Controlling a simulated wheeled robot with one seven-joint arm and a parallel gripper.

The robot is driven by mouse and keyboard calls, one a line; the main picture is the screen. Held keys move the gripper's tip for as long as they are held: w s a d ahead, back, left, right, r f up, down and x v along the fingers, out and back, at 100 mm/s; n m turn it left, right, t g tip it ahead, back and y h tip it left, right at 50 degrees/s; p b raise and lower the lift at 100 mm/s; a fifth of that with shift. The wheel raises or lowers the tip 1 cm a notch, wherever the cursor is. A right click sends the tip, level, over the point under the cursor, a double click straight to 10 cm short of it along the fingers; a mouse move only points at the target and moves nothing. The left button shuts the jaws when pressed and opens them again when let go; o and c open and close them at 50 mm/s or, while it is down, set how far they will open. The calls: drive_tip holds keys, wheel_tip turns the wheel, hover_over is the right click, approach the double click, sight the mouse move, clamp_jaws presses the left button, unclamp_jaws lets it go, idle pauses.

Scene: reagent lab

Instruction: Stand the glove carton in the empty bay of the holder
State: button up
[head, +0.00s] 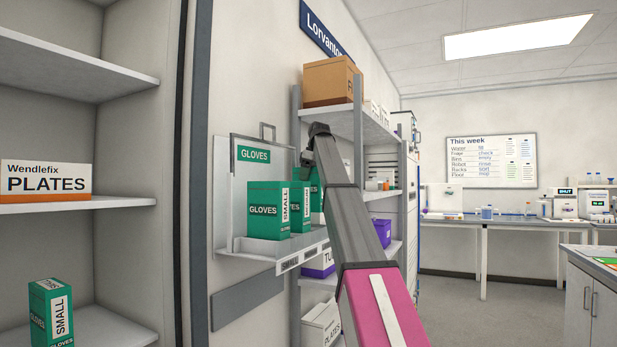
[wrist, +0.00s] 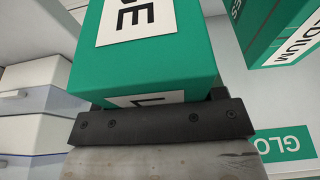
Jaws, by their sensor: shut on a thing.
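The glove carton (wrist: 155,65) is green with a white label ending in E, and my gripper (wrist: 160,122) is shut on it in the wrist view. A green carton part (head: 316,188) shows beside my arm in the head view; it looks like the held one. The holder (head: 240,190) is a pale wall rack with a GLOVES sign. A SMALL carton (head: 268,210) stands at its left, with a second carton (head: 302,207) beside it, labelled MEDIUM in the wrist view (wrist: 280,30). My arm hides the gripper and much of the holder's right end; whether the held carton touches its floor is unclear.
Shelving (head: 375,125) with a brown box (head: 331,82) and purple boxes stands close right of the holder. White boxes (wrist: 28,140) show at left in the wrist view. At left, a shelf bears a PLATES box (head: 46,180) and another SMALL glove carton (head: 50,312).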

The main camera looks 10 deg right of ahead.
drive_tip(key=shift+f, duration=1.5)
drive_tip(key=shift+f, duration=1.05)
drive_tip(key=o, duration=1.6)
